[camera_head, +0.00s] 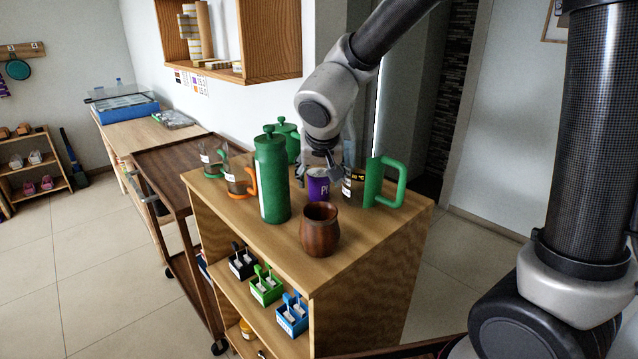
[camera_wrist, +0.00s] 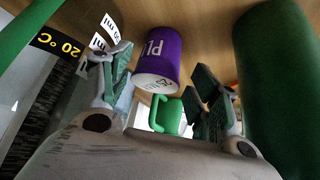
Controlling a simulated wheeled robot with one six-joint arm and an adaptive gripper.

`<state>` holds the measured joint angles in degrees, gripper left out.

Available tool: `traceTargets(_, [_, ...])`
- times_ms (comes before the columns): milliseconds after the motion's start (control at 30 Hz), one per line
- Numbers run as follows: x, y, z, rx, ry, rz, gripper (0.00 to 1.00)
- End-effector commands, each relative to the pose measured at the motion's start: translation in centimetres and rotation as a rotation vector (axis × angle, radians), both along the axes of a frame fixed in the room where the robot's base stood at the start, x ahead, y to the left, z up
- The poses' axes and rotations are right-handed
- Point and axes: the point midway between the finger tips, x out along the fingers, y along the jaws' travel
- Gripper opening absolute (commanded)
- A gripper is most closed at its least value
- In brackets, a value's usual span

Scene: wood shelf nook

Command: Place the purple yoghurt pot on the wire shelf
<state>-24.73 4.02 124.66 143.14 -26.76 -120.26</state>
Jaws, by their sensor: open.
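The purple yoghurt pot (camera_head: 318,187) stands on the top of the wooden shelf unit, among green-handled vessels and a brown wooden cup. My gripper (camera_head: 332,172) is just above and behind it, pointing down, and hides part of its top. In the wrist view the purple pot (camera_wrist: 162,52) shows its lettering and pale end, beyond the gap between the open fingers (camera_wrist: 163,90). The fingers are apart and hold nothing. Whether either finger touches the pot cannot be told. I cannot make out a wire shelf in either view.
A green flask (camera_head: 271,175) stands left of the pot, a brown cup (camera_head: 320,232) in front, and a green-handled mug (camera_head: 384,184) close on the right. Small bins (camera_head: 267,288) fill the shelf below. The top's front right corner is clear.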

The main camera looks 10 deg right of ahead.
Motion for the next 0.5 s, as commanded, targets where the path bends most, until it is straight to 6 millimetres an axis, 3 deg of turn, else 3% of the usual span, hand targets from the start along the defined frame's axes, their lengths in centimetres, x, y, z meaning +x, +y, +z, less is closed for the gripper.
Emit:
traceTargets(233, [-2.9,0.3,4.4,0.002,-0.001,0.001,0.62])
traceTargets(500, [-4.0,0.4,6.1,0.0,0.002,0.001,0.62])
